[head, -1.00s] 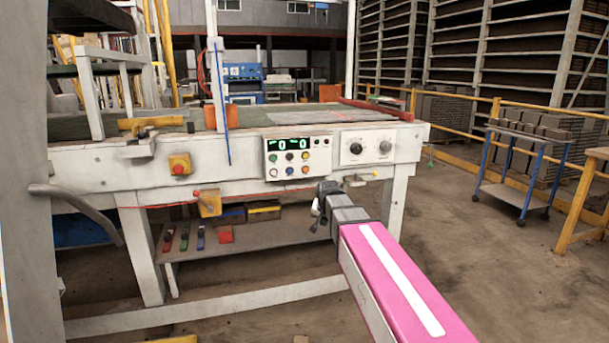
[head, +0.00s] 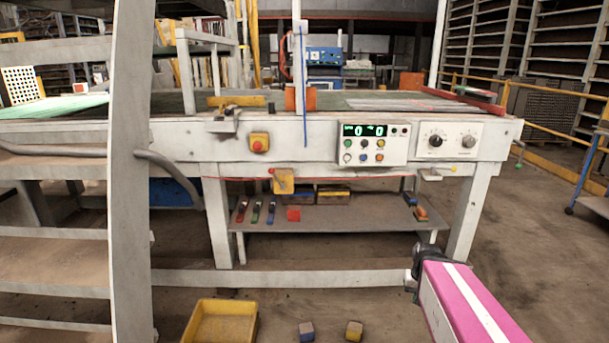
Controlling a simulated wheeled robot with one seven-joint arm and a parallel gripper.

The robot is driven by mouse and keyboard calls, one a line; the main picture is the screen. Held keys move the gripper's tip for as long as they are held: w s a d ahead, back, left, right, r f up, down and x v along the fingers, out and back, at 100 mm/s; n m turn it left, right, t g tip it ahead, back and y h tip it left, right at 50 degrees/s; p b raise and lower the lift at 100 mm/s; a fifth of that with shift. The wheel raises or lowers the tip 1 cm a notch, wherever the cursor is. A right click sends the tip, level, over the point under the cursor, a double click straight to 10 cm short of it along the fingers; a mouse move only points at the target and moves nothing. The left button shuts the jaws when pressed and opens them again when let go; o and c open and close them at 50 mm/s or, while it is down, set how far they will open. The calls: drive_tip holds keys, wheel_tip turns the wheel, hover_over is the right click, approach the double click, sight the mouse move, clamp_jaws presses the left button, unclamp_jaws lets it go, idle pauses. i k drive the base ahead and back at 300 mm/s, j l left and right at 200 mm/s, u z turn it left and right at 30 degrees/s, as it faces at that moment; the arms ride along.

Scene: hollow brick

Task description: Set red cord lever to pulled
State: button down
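A thin red cord (head: 350,177) runs along the front of the white machine table, just under its edge. It meets a yellow box (head: 284,181) with a small red spot at its upper left, which looks like the cord's switch. I cannot make out a separate lever or its position. My gripper (head: 411,282) is at the lower right, low in front of the table and right of the yellow box, apart from both box and cord. It is small and dark, seen side-on, so its opening cannot be told. Nothing shows held in it.
A red emergency button (head: 259,143) and a control panel (head: 373,144) are on the table front. A grey post (head: 131,170) and curved rail (head: 170,168) stand at left. A yellow bin (head: 220,322) and small blocks (head: 354,331) lie on the floor. A low shelf (head: 330,222) is under the table.

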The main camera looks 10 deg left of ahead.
sight(272, 170)
drive_tip(key=u, duration=1.15)
